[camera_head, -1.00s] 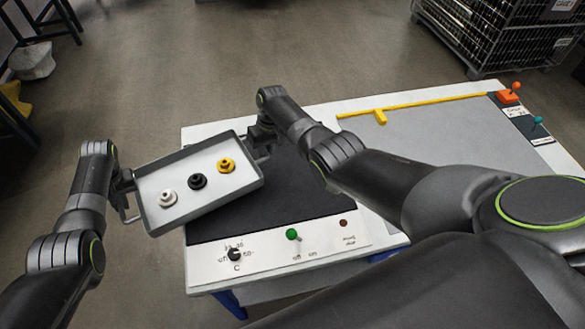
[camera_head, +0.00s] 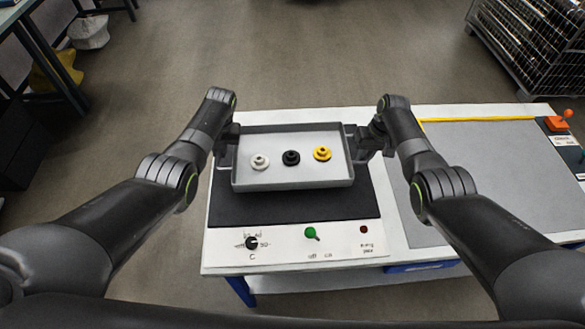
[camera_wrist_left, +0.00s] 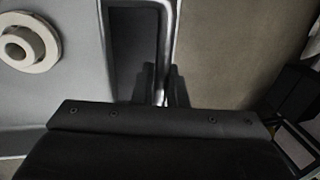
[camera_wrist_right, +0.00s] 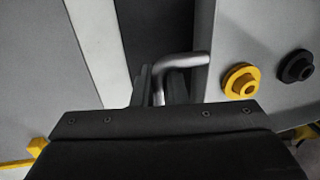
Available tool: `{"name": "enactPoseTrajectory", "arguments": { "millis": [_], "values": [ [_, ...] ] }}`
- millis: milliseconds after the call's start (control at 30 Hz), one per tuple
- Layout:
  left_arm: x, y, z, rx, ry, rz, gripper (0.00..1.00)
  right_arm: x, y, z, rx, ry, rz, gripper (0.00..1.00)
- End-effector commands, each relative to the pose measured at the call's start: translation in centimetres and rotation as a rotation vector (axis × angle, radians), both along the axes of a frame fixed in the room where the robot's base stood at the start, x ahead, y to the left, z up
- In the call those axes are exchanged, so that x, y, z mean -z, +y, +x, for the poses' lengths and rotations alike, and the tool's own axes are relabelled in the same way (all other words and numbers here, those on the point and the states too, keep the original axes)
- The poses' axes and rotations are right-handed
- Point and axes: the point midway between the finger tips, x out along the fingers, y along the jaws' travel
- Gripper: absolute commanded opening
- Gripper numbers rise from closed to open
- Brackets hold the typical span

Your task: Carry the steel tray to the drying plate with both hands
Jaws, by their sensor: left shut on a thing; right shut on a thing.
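The steel tray (camera_head: 290,178) appears over the dark drying plate (camera_head: 295,207) in the head view. A white part (camera_head: 259,162), a black part (camera_head: 291,158) and a yellow part (camera_head: 322,154) stand in a row inside it. My left gripper (camera_head: 228,148) is shut on the tray's left handle, whose bar shows in the left wrist view (camera_wrist_left: 166,45). My right gripper (camera_head: 366,144) is shut on the right handle, seen in the right wrist view (camera_wrist_right: 182,62). I cannot tell whether the tray touches the plate or hangs above it.
The plate's front panel has a dial (camera_head: 252,243), a green switch (camera_head: 311,233) and a red light (camera_head: 363,229). A grey mat (camera_head: 490,170) with a yellow bar (camera_head: 480,119) lies to the right. An orange-knobbed control (camera_head: 562,122) stands at far right.

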Motion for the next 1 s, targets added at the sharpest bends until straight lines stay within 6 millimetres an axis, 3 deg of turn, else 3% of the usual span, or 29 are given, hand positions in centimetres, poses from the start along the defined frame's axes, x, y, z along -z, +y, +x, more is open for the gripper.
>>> {"name": "enactPoseTrajectory", "arguments": {
  "millis": [433,1000],
  "values": [
    [0.3,0.1,0.1,0.0,-0.003,0.002,0.0,0.3,-0.1,0.0,-0.002,0.0,-0.001,0.0],
    [2.7,0.1,0.1,0.0,-0.003,0.002,0.0,2.8,-0.1,0.0,-0.002,-0.001,-0.002,0.0]
  ]
}}
